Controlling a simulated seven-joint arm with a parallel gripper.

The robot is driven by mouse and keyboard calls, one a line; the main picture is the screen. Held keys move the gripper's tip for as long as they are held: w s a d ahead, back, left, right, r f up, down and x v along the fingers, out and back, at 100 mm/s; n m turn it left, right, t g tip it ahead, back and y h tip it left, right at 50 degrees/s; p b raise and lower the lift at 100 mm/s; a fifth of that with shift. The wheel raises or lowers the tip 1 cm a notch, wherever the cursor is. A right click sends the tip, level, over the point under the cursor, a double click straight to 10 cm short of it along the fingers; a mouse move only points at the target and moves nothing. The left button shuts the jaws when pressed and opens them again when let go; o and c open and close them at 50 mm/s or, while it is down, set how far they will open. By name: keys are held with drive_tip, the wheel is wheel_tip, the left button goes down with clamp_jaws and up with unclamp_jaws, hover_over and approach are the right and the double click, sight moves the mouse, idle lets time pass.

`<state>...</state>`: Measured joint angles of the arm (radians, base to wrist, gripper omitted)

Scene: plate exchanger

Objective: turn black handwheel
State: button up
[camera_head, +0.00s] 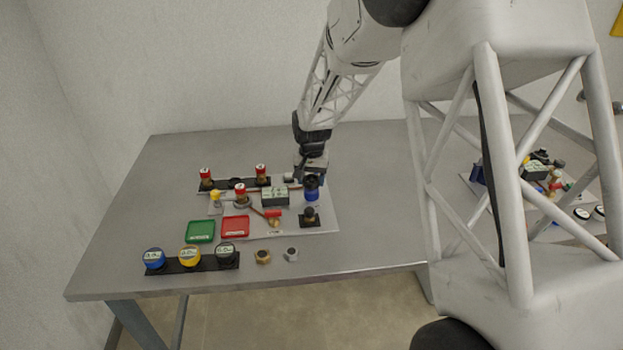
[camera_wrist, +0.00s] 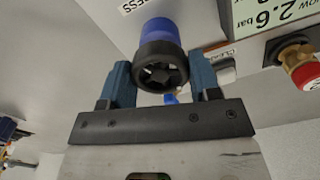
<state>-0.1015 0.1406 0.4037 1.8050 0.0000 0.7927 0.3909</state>
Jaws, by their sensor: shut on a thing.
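The black handwheel (camera_wrist: 160,68) shows in the wrist view as a spoked ring on the end of a blue body (camera_wrist: 159,31). My gripper (camera_wrist: 161,78) has one blue finger on each side of the wheel and is shut on it. In the head view, my gripper (camera_head: 312,172) is above the blue part (camera_head: 312,190) at the right of the panel. My gripper partly covers the wheel there.
A grey-green gauge display (camera_head: 275,197) is left of the wheel, with red-capped valves (camera_head: 261,171) behind. A dark knob on a black base (camera_head: 310,216) stands in front. Green (camera_head: 201,231) and red (camera_head: 235,226) trays lie front left. The table's left side is clear.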

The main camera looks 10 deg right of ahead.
sight(312, 179)
idle(0.3)
drive_tip(key=o, duration=0.9)
drive_tip(key=shift+r, duration=0.1)
drive_tip(key=shift+r, duration=3.8)
